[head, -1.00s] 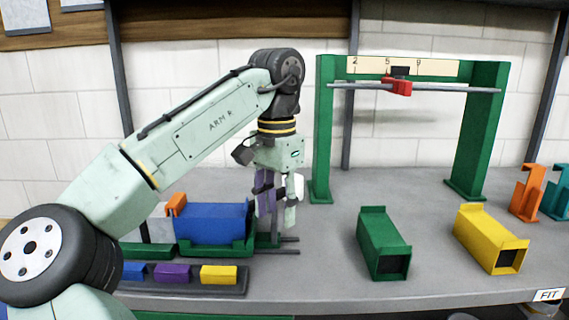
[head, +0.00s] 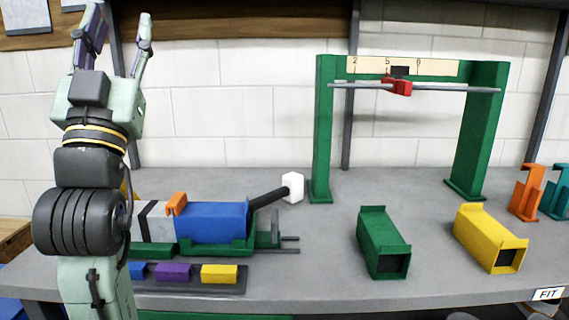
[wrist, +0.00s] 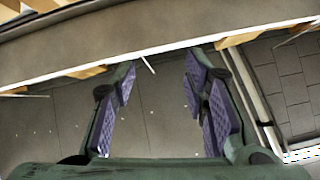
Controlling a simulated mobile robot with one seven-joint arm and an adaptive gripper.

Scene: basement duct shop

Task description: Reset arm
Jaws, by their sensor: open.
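My gripper (head: 112,42) is raised at the upper left of the head view and points up, well above the bench. Its purple-padded fingers are apart with nothing between them. The wrist view also shows the empty fingers (wrist: 163,88) spread, facing a grey surface, a long pale edge and orange-brown pieces. My arm stands upright at the left and hides part of the bench's left side.
A blue block (head: 212,222) rests in a green fixture with a white-ended black lever (head: 291,187). A tray (head: 195,287) holds coloured blocks. Green (head: 383,240) and yellow (head: 488,237) ducts lie right. A green gantry frame (head: 319,130) stands behind.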

